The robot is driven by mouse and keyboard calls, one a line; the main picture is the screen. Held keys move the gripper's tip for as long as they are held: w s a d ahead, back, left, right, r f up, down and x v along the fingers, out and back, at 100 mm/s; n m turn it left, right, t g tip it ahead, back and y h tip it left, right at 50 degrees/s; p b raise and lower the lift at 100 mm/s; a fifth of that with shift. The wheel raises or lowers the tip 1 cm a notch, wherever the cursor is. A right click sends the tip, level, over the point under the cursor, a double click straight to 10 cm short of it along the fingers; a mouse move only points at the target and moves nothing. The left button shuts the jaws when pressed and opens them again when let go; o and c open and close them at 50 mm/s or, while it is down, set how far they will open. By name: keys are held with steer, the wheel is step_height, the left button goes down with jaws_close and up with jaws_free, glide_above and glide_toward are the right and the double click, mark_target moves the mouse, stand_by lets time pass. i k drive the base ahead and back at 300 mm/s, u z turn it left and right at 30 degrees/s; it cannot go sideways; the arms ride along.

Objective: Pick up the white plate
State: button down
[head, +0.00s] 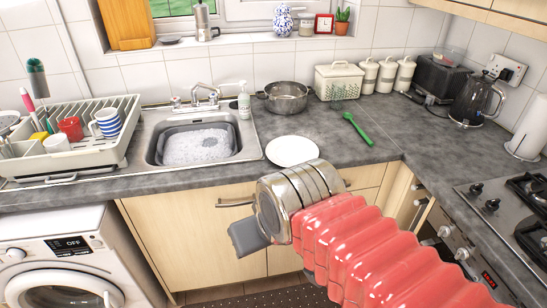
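The white plate (291,150) lies flat on the grey counter, just right of the sink and near the counter's front edge. My arm comes in from the lower right, and its metal wrist covers a little of the plate's near edge in the picture. My gripper (247,237) is at the left end of the arm, below the plate in the picture and in front of the cupboard doors. Only a grey part of it shows. The wrist hides the rest, so I cannot tell how its fingers stand.
The sink (248,138) holds foamy water, with a tap behind it. A metal pot (286,98) stands behind the plate, and a green spoon (357,128) lies to its right. A dish rack (117,141) with mugs stands at the left. The hob (510,205) is at the right.

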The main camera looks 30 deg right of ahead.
mark_target(288, 152)
steer(key=z, duration=0.05)
steer(key=i, duration=1)
steer(key=u, duration=0.05)
